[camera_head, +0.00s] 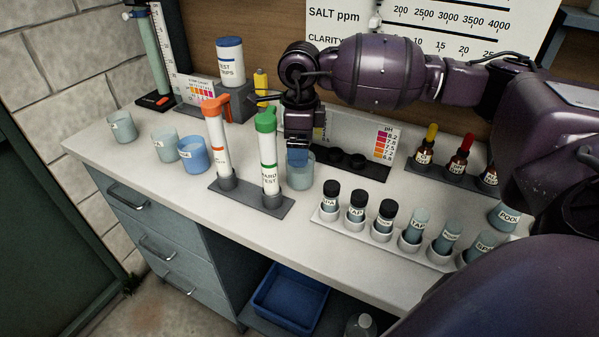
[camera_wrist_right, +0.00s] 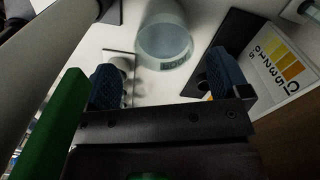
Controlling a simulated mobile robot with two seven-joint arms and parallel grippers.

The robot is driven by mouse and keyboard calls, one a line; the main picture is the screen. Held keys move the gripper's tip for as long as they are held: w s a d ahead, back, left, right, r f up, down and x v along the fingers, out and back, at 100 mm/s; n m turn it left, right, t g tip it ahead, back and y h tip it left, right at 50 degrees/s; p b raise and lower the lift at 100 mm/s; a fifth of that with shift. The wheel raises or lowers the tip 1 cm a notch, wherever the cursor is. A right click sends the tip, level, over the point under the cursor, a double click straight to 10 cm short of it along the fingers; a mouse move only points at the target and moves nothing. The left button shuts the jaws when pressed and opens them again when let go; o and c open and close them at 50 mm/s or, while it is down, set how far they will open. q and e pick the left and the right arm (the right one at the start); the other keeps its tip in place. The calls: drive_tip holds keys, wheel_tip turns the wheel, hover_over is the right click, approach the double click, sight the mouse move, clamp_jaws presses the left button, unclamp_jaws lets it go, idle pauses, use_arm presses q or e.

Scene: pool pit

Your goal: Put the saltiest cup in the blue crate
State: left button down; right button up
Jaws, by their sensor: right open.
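My right gripper (camera_head: 297,157) points down over a clear cup (camera_head: 301,178) on the counter, behind the green-capped tube. In the right wrist view the open blue-padded fingers (camera_wrist_right: 165,68) stand apart, with that cup (camera_wrist_right: 165,42) just beyond and between them; its label is not readable. Other cups stand on the counter: a clear one (camera_head: 122,130) at far left, another clear one (camera_head: 164,148), a blue one (camera_head: 194,157), and one marked POOL (camera_head: 504,216) at right, partly cut by my arm. The blue crate (camera_head: 290,301) sits on the low shelf. My left gripper is out of view.
A stand with an orange-capped tube (camera_head: 216,140) and a green-capped tube (camera_head: 268,160) is close left of the gripper. A white rack (camera_head: 381,237) of vials is at the front right. Dropper bottles (camera_head: 458,160) stand behind. The counter's front left is clear.

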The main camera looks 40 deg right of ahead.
sight(300, 170)
drive_tip(key=f, duration=0.7)
drive_tip(key=shift+d+f+b, duration=0.3)
drive_tip(key=shift+d+f, duration=0.05)
drive_tip(key=c, duration=1.1)
drive_tip(key=shift+c, duration=0.3)
drive_tip(key=shift+r, duration=0.15)
